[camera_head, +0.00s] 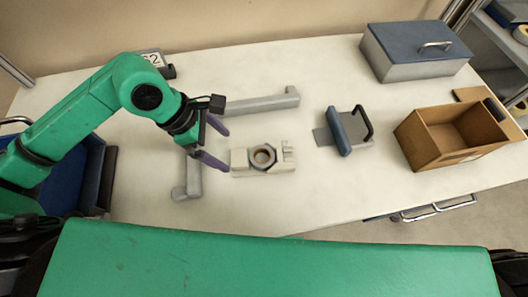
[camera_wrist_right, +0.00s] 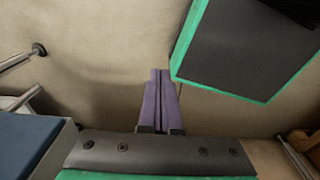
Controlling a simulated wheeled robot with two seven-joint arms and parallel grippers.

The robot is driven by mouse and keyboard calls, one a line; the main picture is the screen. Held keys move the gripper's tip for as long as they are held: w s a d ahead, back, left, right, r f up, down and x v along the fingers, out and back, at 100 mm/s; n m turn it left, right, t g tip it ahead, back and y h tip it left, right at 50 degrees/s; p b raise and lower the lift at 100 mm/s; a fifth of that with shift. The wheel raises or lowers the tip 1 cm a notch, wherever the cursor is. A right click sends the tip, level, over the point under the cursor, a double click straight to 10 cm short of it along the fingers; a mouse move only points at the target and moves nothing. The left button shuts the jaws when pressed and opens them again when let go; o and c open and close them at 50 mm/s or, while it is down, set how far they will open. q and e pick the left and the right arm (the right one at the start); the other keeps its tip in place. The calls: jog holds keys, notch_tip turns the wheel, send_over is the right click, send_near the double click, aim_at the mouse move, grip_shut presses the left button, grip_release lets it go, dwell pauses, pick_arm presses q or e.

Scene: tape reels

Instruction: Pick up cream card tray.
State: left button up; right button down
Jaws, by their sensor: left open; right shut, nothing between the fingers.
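The cream card tray (camera_head: 280,169) is a small pale block-like tray on the white table, near its middle. Nothing shows between these fingers. My right gripper (camera_wrist_right: 161,72) shows only in the right wrist view, its purple fingers shut together and empty, away from the tray.
Grey bar-like parts (camera_head: 262,104) lie behind and left of the tray. A blue-and-grey handled thing (camera_head: 340,130), an open cardboard box (camera_head: 424,151) and a lidded grey box (camera_head: 415,70) stand to the right. A blue bin (camera_head: 88,172) is at the left. The table front is clear.

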aim_at(240, 157)
pick_arm(q)
jog(key=p+x, duration=0.1)
jog(key=x, duration=0.3)
jog(key=p+x, duration=0.1)
jog(key=x, duration=0.1)
jog(key=shift+w+d+f+p, duration=0.15)
jog(key=shift+w+f+p, duration=0.15)
jog(key=shift+w+p, duration=0.05)
jog(key=shift+f, duration=0.25)
jog(key=shift+c, duration=0.9)
jog(key=shift+w, duration=0.1)
jog(key=c, duration=1.1)
grip_shut()
pick_arm(e)
jog(key=r, duration=0.1)
jog(key=w+r, duration=0.1)
jog(key=r, duration=0.1)
jog(key=shift+w, duration=0.25)
pick_arm(q)
jog(key=shift+r, duration=0.1)
